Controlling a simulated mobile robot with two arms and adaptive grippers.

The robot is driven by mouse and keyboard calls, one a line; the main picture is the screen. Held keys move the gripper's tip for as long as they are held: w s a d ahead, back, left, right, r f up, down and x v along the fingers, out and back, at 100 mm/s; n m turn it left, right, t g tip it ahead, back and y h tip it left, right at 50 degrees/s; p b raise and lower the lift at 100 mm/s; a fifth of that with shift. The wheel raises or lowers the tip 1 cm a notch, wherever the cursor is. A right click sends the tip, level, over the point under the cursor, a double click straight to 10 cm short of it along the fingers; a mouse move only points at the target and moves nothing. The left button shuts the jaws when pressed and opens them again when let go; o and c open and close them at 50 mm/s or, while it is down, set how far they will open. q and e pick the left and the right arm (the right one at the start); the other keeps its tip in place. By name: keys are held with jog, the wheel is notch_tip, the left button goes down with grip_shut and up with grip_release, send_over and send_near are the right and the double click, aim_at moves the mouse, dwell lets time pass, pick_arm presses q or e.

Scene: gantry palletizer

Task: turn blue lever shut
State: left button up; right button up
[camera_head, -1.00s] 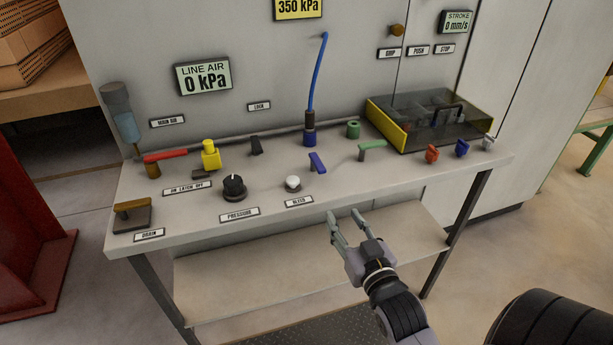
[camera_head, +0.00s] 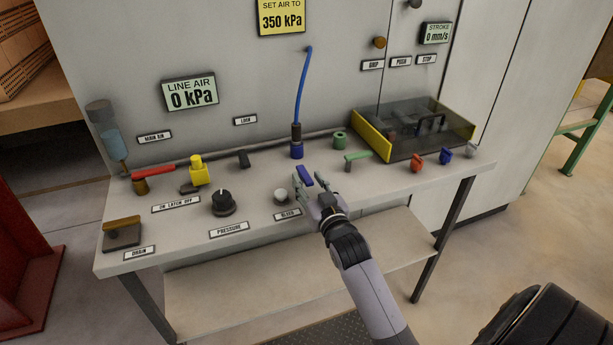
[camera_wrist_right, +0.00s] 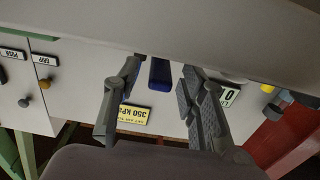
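The blue lever (camera_head: 305,176) stands on the bench top, right of the white bleed button (camera_head: 281,195). My right gripper (camera_head: 309,184) is at the lever, its fingers spread and reaching toward it from the front. In the right wrist view the blue lever (camera_wrist_right: 160,73) shows between the two open fingers of the gripper (camera_wrist_right: 156,80), with a gap on each side. The lever's lower part is partly hidden by the fingers in the head view. My left gripper is not in view.
A green lever (camera_head: 357,156) stands close on the right, and a blue fitting with a hose (camera_head: 297,150) behind. The black pressure knob (camera_head: 223,202) is to the left. A dark clear-lidded box (camera_head: 425,130) fills the back right. A display (camera_head: 190,93) reads 0 kPa.

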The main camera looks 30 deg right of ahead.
jog(key=shift+x, duration=0.9)
grip_shut()
